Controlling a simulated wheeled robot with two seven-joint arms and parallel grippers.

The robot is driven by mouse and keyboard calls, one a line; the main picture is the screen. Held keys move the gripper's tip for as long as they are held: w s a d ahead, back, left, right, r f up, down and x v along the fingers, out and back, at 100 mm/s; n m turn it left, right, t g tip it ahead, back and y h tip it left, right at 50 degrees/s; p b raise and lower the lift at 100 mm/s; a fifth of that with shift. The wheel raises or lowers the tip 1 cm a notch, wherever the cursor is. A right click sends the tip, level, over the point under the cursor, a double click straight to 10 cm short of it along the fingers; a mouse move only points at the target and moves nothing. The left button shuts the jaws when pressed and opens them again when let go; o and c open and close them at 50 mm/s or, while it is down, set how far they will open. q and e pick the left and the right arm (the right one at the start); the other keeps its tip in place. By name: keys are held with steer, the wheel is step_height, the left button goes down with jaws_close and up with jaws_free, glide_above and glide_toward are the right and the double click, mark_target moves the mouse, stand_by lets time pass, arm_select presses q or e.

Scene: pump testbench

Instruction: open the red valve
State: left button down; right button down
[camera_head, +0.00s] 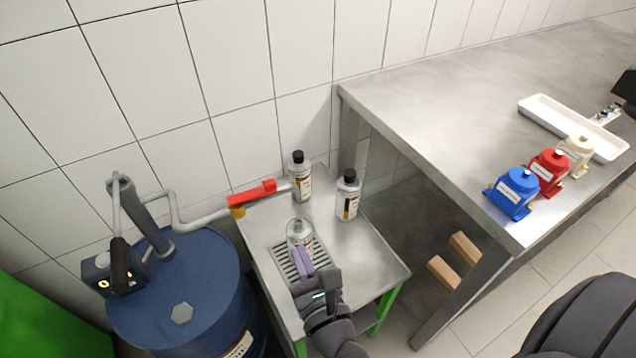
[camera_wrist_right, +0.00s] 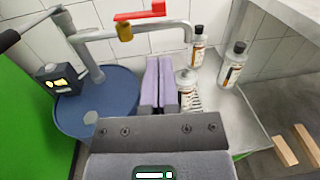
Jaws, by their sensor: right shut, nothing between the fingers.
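The red valve (camera_head: 252,193) is a red lever handle on the grey pipe that comes from the blue drum's pump. It lies along the pipe, with a brass-yellow fitting (camera_head: 237,211) below its left end. It also shows at the top of the right wrist view (camera_wrist_right: 140,15). My right gripper (camera_head: 303,262) has purple fingers, shut and empty, in front of the valve and over the small metal table. In the right wrist view its fingers (camera_wrist_right: 159,84) point up toward the pipe, apart from the handle. My left gripper is not in view.
A blue drum (camera_head: 185,285) with a pump stands at left. An open bottle (camera_head: 299,232) stands on the drain grate, close to my right fingers. Two black-capped bottles (camera_head: 301,180) (camera_head: 348,198) stand behind. A steel bench (camera_head: 440,120) holds blue, red and cream pumps.

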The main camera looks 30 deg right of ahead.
mark_target(270, 187)
steer(key=w, duration=1.3)
steer(key=shift+w+d+b, duration=0.15)
steer(key=shift+d+b, duration=0.25)
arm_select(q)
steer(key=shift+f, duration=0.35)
arm_select(e)
steer(key=shift+w, duration=0.45)
